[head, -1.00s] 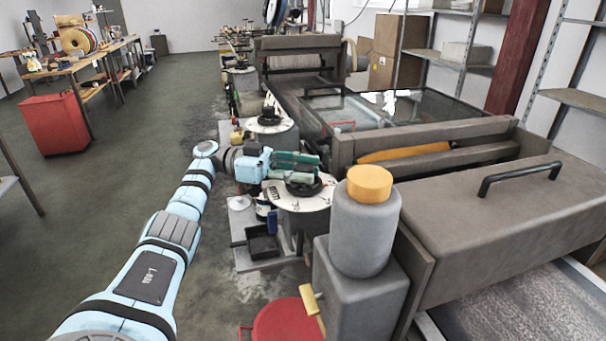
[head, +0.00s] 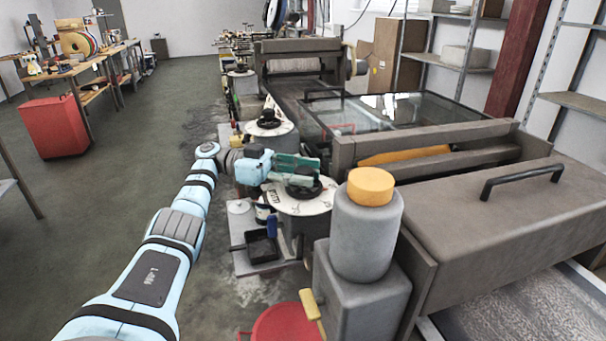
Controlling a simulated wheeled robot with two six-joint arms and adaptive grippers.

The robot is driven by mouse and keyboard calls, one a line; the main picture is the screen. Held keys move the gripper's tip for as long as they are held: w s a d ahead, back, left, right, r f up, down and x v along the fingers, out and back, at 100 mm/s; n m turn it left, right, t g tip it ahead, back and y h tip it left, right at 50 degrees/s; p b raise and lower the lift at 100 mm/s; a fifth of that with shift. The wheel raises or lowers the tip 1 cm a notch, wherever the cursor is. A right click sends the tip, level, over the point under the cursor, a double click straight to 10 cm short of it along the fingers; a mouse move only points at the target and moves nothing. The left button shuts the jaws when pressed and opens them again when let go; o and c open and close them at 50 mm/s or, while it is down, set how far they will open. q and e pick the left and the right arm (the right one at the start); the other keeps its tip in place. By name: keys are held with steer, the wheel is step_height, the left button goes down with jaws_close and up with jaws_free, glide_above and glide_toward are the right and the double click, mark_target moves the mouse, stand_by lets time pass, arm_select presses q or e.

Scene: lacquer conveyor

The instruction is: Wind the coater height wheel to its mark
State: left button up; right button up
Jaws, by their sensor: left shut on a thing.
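A dark hand wheel (head: 306,193) sits on a round white dial plate (head: 318,208) with dark marks, on a grey pedestal beside the coater. My left arm reaches in from the lower left, and my left gripper (head: 302,174) with green fingers is over this wheel, shut on it. The fingers hide the wheel's far part, and I cannot make out its pointer or the mark. A second dark wheel (head: 268,122) on a similar white dial stands farther back, apart from the gripper. My right gripper is not in view.
A grey cylinder with an orange cap (head: 370,187) stands close to the right of the wheel. A black tray (head: 262,248) lies below my gripper, and a red round lid (head: 287,325) is in front. The coater's grey cover (head: 500,215) fills the right.

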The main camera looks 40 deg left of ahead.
mark_target(304, 170)
arm_select(q)
steer(key=o, duration=1.2)
steer(key=shift+d, duration=0.1)
steer(key=shift+c, duration=0.2)
step_height(304, 170, up, 10)
steer(key=shift+c, duration=0.2)
